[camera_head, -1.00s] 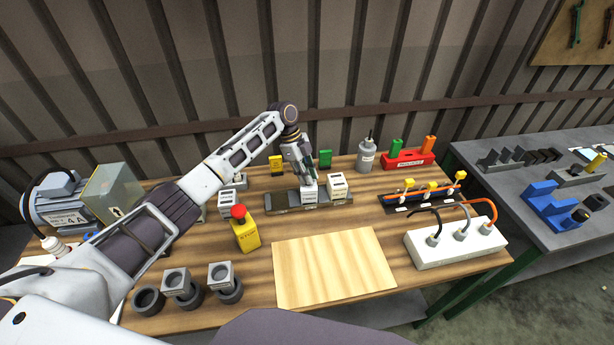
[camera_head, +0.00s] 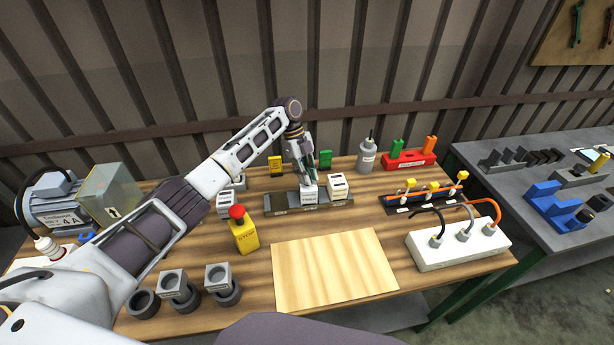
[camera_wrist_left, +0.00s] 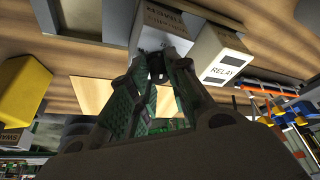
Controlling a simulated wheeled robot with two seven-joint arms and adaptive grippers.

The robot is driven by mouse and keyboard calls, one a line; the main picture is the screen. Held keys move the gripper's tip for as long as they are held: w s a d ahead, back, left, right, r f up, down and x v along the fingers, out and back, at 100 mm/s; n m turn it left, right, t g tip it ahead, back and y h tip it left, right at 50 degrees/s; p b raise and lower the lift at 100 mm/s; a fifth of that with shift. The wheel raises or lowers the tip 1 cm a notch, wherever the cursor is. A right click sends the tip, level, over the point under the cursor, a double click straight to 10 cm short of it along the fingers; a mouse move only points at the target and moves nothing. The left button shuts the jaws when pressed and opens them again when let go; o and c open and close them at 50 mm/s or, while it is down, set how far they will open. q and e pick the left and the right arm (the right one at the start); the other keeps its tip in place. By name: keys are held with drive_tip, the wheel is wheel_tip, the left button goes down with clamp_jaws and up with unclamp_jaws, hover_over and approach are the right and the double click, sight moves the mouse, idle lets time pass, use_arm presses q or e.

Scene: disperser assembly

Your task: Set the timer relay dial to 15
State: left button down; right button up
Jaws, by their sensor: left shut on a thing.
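The left arm reaches over the table, and my left gripper (camera_head: 307,178) points down at a small white module (camera_head: 309,194) on the grey rail (camera_head: 282,203). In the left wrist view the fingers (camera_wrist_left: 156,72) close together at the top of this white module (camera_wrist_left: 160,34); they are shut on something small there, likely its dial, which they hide. The dial's setting cannot be read. A second white module (camera_head: 338,186) stands just to the right on the rail; in the left wrist view it is labelled RELAY (camera_wrist_left: 222,62). My right gripper is not in view.
A yellow emergency stop with red button (camera_head: 242,229) stands left of the rail. A light wooden board (camera_head: 333,268) lies in front. A white terminal block with cables (camera_head: 458,243) is at right. A motor (camera_head: 52,203) and metal box (camera_head: 109,191) stand at left.

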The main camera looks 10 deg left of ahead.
use_arm(q)
drive_tip(key=shift+m+g+y+b, duration=0.3)
drive_tip(key=shift+m+b, duration=0.5)
drive_tip(key=shift+m, duration=0.4)
idle(3.4)
idle(0.3)
drive_tip(key=c, duration=1.4)
unclamp_jaws()
drive_tip(key=shift+o, duration=0.2)
drive_tip(key=shift+w+r, duration=0.1)
drive_tip(key=v, duration=1.1)
drive_tip(key=shift+r, duration=0.35)
